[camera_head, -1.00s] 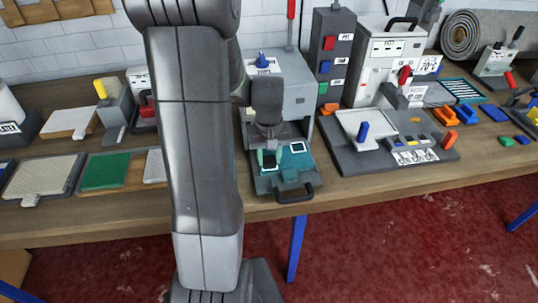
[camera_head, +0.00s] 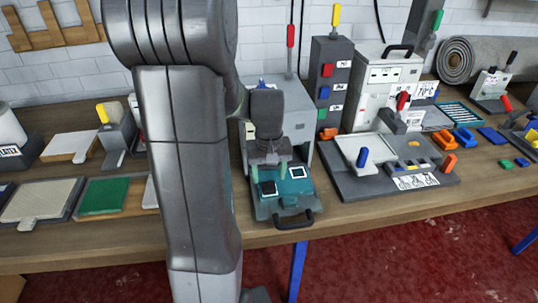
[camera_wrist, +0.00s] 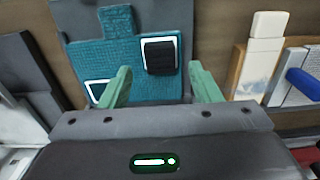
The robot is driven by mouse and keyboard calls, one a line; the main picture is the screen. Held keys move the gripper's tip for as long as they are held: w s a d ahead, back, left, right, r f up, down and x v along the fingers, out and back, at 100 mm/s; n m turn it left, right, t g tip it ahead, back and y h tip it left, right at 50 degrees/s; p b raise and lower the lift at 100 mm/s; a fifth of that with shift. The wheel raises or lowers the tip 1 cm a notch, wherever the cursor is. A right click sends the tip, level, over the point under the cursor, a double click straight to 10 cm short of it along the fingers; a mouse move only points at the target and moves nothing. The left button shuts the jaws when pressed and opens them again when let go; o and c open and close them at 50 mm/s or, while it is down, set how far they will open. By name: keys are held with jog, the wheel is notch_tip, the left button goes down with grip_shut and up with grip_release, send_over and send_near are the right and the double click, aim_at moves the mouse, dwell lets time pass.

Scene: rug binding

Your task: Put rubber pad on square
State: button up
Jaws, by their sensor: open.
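A black rubber pad (camera_wrist: 160,56) lies flat on one of two white-outlined squares on a teal plate (camera_wrist: 120,52). In the wrist view a thin white border shows around part of the pad. In the head view that square (camera_head: 268,188), the left one on the teal plate (camera_head: 287,196), looks dark inside. The other square (camera_head: 298,172) is bare; in the wrist view (camera_wrist: 98,88) my left finger partly covers it. My gripper (camera_head: 269,172) is open and empty above the plate. Its green fingers stand apart on either side of the pad in the wrist view (camera_wrist: 160,76), not touching it.
A grey press-like box (camera_head: 297,110) stands behind the plate. A black handle (camera_head: 294,219) sticks out at the bench's front edge. A dark board with a white tray (camera_head: 366,150) is to the right. A green pad tray (camera_head: 104,196) is to the left.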

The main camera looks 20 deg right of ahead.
aim_at(269, 186)
notch_tip(269, 186, up, 8)
jog(key=shift+r, duration=0.2)
